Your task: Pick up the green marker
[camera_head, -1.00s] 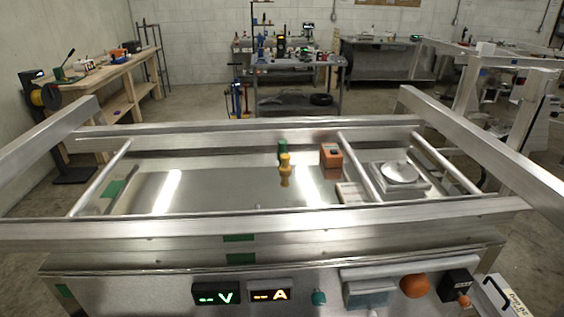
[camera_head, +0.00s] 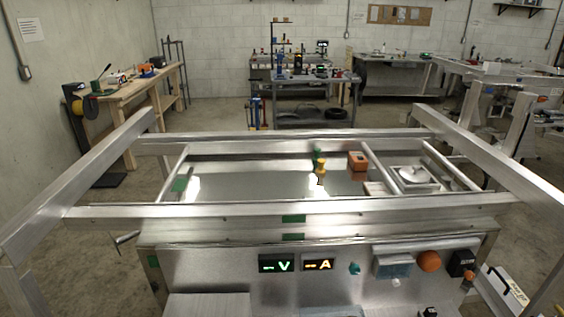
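A small green upright object (camera_head: 317,155) stands inside the aluminium trailer frame, just behind a yellow knobbed piece (camera_head: 320,167) that partly hides it. It may be the green marker, but it is too small to tell. A flat green patch (camera_head: 180,184) lies at the left of the trailer bed. Neither of my grippers shows in the head view.
An orange box (camera_head: 357,161) and a metal plate with a round disc (camera_head: 412,175) sit at the bed's right. Aluminium beams (camera_head: 300,209) surround the bed. The front panel carries displays (camera_head: 279,263) and an orange knob (camera_head: 429,261). A wooden bench (camera_head: 130,95) stands back left.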

